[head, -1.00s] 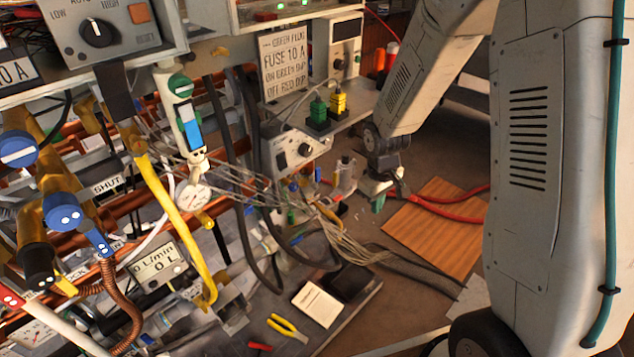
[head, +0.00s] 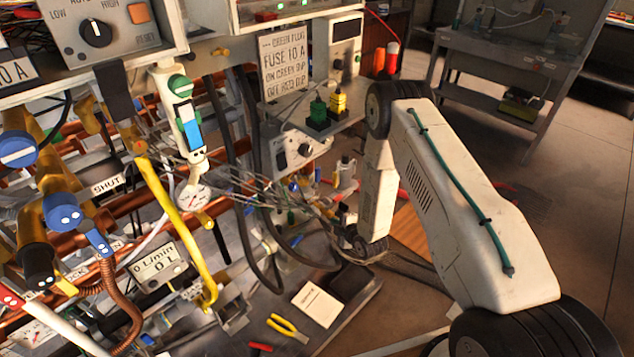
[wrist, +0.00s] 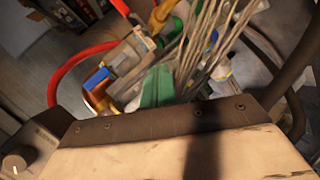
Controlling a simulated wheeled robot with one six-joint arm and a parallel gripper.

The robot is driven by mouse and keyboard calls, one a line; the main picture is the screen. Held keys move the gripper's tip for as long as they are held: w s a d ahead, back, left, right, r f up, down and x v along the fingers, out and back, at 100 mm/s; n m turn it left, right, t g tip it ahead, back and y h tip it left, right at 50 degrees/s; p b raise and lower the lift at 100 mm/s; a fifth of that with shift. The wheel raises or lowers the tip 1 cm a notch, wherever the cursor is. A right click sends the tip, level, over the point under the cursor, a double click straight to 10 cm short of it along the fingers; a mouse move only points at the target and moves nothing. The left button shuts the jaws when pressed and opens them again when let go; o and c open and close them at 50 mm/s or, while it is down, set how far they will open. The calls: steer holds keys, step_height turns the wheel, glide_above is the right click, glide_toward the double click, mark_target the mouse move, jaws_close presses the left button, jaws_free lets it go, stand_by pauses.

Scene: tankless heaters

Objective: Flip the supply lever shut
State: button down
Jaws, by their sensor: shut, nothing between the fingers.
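Several possible levers stand on the pipework at the left of the head view, and I cannot tell which is the supply lever. A long yellow bar (head: 178,230) slants down beside a SHUT plate (head: 108,186). A short blue handle (head: 99,242) sits below a round blue cap (head: 63,214). A red-and-white bar (head: 38,314) is at the lower left. My arm ends well right of these, near the grey cable bundle. My gripper's fingers are hidden in the head view, and I cannot make them out in the wrist view.
Loose grey cables (head: 325,232) hang beside my arm's end; cables also fill the wrist view (wrist: 205,50). A flow display (head: 160,266), white card (head: 318,304) and yellow pliers (head: 287,328) lie lower down. Open floor (head: 575,200) is at the right.

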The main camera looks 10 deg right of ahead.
mark_target(317, 181)
steer(key=w+r+n+t+y, duration=0.1)
steer(key=w+r+n+t, duration=0.2)
steer(key=r, duration=0.6)
steer(key=shift+w+a+n+t+y, duration=0.2)
steer(key=shift+a+n+t+y, duration=0.35)
steer(key=shift+t, duration=0.55)
steer(key=shift+w, duration=0.15)
steer(key=x, duration=0.9)
steer(key=shift+w, duration=0.4)
